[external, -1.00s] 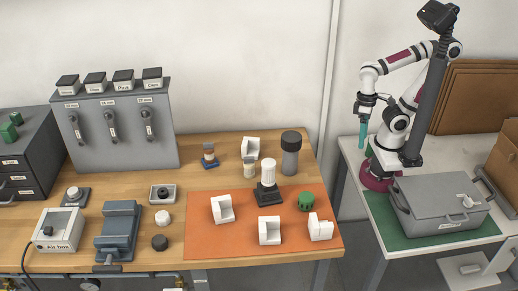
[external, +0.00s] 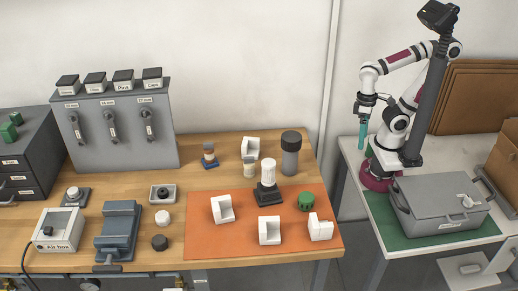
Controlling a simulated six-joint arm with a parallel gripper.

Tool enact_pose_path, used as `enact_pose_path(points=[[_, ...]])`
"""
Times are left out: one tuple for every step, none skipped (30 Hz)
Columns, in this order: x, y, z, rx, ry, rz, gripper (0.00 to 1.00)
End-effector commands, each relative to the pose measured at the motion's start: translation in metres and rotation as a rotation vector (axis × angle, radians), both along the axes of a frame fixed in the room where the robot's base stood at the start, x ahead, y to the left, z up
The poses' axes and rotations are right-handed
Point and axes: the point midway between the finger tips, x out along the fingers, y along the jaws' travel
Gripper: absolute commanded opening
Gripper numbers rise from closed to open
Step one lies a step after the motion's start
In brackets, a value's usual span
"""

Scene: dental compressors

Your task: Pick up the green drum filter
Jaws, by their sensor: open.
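The green drum filter (external: 305,201) is a small ribbed green cylinder. It stands on the orange mat (external: 200,244) near the mat's right side, on the wooden workbench. My gripper (external: 362,136), with teal fingers, hangs pointing down over the side table at the right, up and to the right of the filter and well apart from it. The fingers look small here, and I see nothing held between them.
White blocks (external: 320,227) stand close in front of the filter, and a white-topped piece on a black base (external: 268,184) is to its left. A dark-capped grey cylinder (external: 290,155) stands behind. A grey case (external: 440,204) sits on the side table.

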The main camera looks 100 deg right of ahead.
Motion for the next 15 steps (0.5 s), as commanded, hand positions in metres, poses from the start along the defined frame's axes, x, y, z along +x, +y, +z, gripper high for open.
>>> enact_pose_path(points=[[0.000,0.000,0.000,0.000,0.000,0.000,1.00],[0.000,0.000,0.000,0.000,0.000,0.000,1.00],[0.000,0.000,0.000,0.000,0.000,0.000,1.00],[0.000,0.000,0.000,0.001,-0.001,0.001,1.00],[0.003,0.003,-0.001,0.006,-0.005,0.007,1.00],[0.010,0.009,-0.004,0.019,-0.021,0.030,1.00],[0.019,0.018,-0.007,0.038,-0.044,0.052,1.00],[0.031,0.031,-0.012,0.061,-0.074,0.079,1.00],[0.050,0.054,-0.019,0.102,-0.126,0.112,1.00],[0.066,0.074,-0.027,0.132,-0.171,0.131,1.00],[0.081,0.096,-0.035,0.159,-0.218,0.138,1.00],[0.099,0.123,-0.047,0.182,-0.286,0.133,1.00],[0.111,0.140,-0.057,0.186,-0.335,0.120,1.00],[0.121,0.155,-0.067,0.179,-0.385,0.102,1.00],[0.131,0.169,-0.082,0.149,-0.455,0.077,1.00]])
